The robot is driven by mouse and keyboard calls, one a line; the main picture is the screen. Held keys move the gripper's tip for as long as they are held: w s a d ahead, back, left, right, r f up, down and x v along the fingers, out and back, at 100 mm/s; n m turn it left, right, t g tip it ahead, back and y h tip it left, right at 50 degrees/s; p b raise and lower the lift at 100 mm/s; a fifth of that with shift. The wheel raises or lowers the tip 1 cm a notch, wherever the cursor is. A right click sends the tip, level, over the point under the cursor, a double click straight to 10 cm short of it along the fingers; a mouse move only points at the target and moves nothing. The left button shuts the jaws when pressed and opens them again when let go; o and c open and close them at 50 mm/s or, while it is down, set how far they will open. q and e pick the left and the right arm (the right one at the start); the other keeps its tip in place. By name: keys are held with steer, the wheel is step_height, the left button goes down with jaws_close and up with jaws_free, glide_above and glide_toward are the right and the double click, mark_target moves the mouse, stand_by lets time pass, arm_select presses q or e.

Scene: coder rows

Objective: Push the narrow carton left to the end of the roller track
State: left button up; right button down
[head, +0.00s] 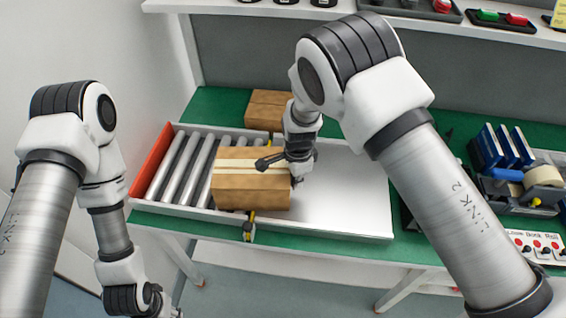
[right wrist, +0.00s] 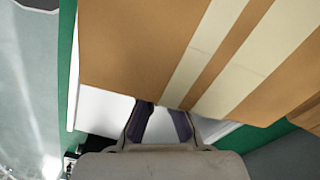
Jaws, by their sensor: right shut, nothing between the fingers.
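The narrow carton (head: 250,190), brown with pale tape stripes, sits on the roller track (head: 320,227), its left part by the bare rollers. It fills the upper right wrist view (right wrist: 135,50). The track's left end has an orange-red end plate (head: 152,160), with bare rollers between it and the carton. My right gripper (head: 280,168) is shut and empty at the carton's right end; whether it touches is unclear. Its fingers show low in the right wrist view (right wrist: 161,122), just below the carton. My left gripper (head: 163,303) is low at the left, partly cut off; its jaws are unclear.
Another brown carton (head: 268,108) stands on the green bench behind the track. A yellow-and-black piece (head: 249,228) sits at the track's front edge. Right of the carton the track's smooth plate (head: 350,195) is clear. Blue holders and a tape roll (head: 545,177) stand far right.

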steer(key=shift+w+a+r+p, duration=0.15)
steer(key=shift+a+p, duration=0.25)
steer(key=shift+p, duration=0.55)
steer(key=shift+a, duration=0.1)
